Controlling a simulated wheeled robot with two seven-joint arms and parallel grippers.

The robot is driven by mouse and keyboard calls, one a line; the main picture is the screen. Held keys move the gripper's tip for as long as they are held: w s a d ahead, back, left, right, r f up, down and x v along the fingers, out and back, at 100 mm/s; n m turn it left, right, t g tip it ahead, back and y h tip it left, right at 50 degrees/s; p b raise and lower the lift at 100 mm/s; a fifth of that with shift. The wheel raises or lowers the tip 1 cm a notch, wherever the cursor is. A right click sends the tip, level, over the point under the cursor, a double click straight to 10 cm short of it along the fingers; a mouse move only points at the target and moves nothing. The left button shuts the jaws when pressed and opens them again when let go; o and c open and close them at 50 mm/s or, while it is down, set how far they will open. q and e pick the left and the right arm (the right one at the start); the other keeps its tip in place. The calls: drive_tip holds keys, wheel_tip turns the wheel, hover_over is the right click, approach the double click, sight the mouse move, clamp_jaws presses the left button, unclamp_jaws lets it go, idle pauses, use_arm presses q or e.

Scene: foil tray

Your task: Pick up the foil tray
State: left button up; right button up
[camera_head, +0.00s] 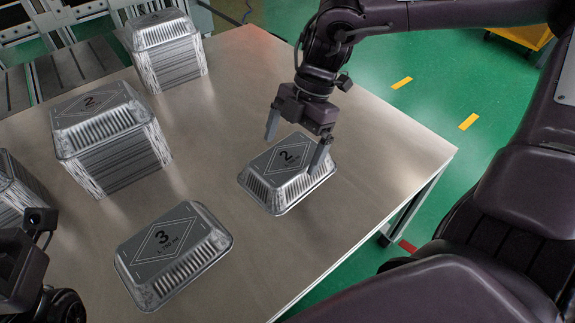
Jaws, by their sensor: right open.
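A silver foil tray marked 2 (283,165) lies upside down on the table, right of centre. My right gripper (293,154) is open above it and empty. One finger is in front of the tray's right end, and the other is near its far left edge; I cannot tell whether either touches. A second foil tray, marked 3 (172,250), lies upside down nearer the front. Of my left arm only a dark part shows at the lower left; its fingers are out of view.
Stacks of foil trays stand on the left of the table: one marked 2 (112,140), one at the back (170,52) and one cut off at the left edge (20,190). The metal table (375,185) is bare at right. A yellow container (520,30) stands beyond.

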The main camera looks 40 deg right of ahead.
drive_tip(key=shift+x, duration=0.9)
drive_tip(key=shift+r, duration=0.1)
drive_tip(key=c, duration=0.7)
drive_tip(key=shift+r, duration=0.15)
